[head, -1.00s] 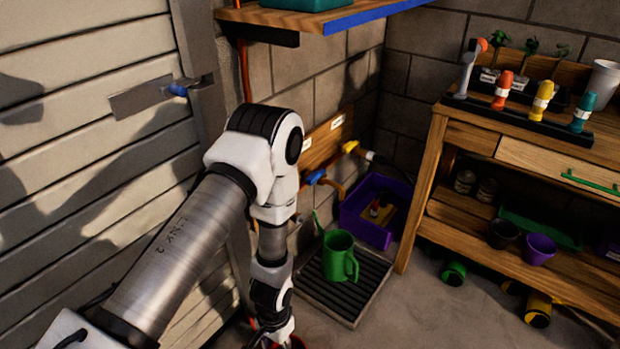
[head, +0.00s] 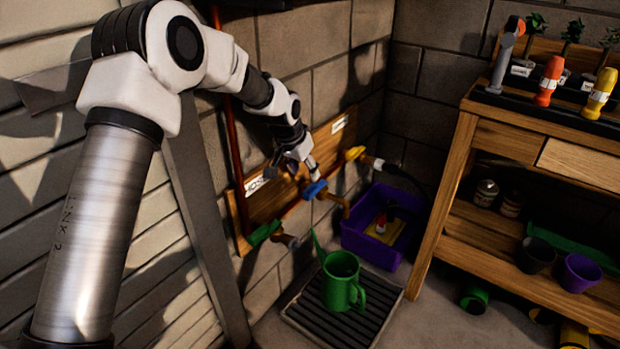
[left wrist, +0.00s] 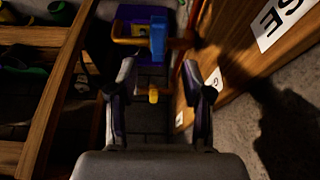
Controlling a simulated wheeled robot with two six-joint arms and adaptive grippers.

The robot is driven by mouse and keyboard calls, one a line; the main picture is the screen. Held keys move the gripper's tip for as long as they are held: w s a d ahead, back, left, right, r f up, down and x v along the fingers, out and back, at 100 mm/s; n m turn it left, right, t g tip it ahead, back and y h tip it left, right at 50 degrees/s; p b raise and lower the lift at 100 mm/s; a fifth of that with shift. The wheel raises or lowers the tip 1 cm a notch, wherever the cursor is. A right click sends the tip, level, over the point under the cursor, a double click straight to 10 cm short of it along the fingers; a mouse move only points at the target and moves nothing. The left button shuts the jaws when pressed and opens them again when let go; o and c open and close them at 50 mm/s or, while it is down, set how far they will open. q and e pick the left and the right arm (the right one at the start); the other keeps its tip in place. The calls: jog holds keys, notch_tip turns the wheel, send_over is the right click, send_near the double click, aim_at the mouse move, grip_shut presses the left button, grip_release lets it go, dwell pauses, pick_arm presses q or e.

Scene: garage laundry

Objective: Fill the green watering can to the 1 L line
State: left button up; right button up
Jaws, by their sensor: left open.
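The green watering can (head: 342,285) stands upright on the dark slatted drain grate (head: 300,325), below the pipe board. Its inside looks dark, and I cannot see a water level or the 1 L line. A tap with a blue handle (head: 314,189) and a brass spout (head: 340,203) is on the wall above the can. My left gripper (head: 308,168) is open, right by the blue handle. In the left wrist view the blue handle (left wrist: 158,36) lies ahead, beyond the open fingers (left wrist: 159,75); I cannot tell if they touch. My right gripper is not in view.
A green-handled tap (head: 263,233) is left of the blue one; a yellow-handled tap (head: 355,153) with a black hose is right of it. A purple crate (head: 368,245) sits behind the can. A wooden workbench (head: 455,180) stands at right.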

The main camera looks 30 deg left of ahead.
aim_at(310, 189)
pick_arm(q)
jog(key=x, duration=0.2)
jog(key=b+x, duration=0.1)
jog(key=x, duration=0.1)
jog(key=s+b+x, duration=0.1)
jog(key=x, duration=0.1)
jog(key=shift+w+f, duration=0.15)
jog(key=shift+f, duration=0.15)
jog(key=shift+w+f+b, duration=0.2)
jog(key=shift+f+b, duration=0.1)
jog(key=shift+b, duration=0.05)
jog(key=shift+d, duration=0.1)
grip_shut()
